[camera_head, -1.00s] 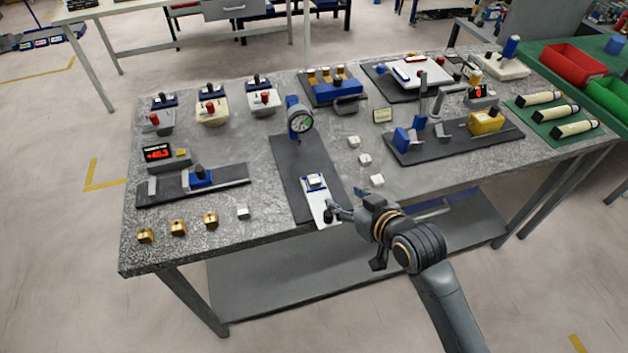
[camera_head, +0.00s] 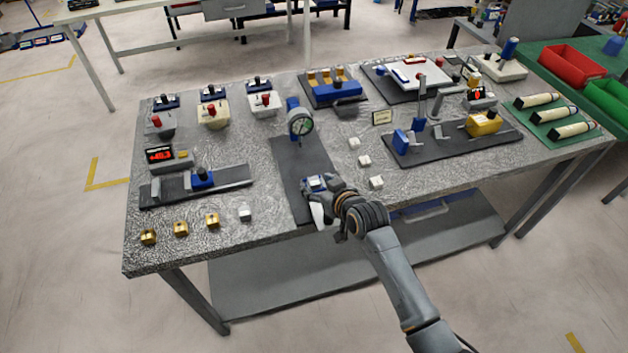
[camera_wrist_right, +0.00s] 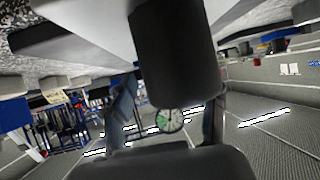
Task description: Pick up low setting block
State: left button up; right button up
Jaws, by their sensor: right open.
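My right gripper (camera_head: 318,192) is open at the front end of a dark mat, over a white plate (camera_head: 318,214) bearing a small blue-and-white block (camera_head: 315,183). Its fingers partly hide the plate and block; I cannot tell whether they touch. In the right wrist view, dark finger-like shapes fill the middle and bottom, with the dial gauge (camera_wrist_right: 168,120) between them. That gauge also shows in the head view (camera_head: 300,123), behind the block. No label marks the low setting block. A small silver block (camera_head: 245,213) lies left of the mat. My left gripper is not in view.
Several brass blocks (camera_head: 181,229) stand along the front left edge. Three small white blocks (camera_head: 364,160) lie right of the mat. A fixture with a yellow block (camera_head: 481,124) stands farther right.

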jog(key=shift+w+a+f, duration=0.15)
jog(key=shift+w+f, duration=0.1)
jog(key=shift+w, duration=0.1)
grip_shut()
jog(key=shift+r, duration=0.2)
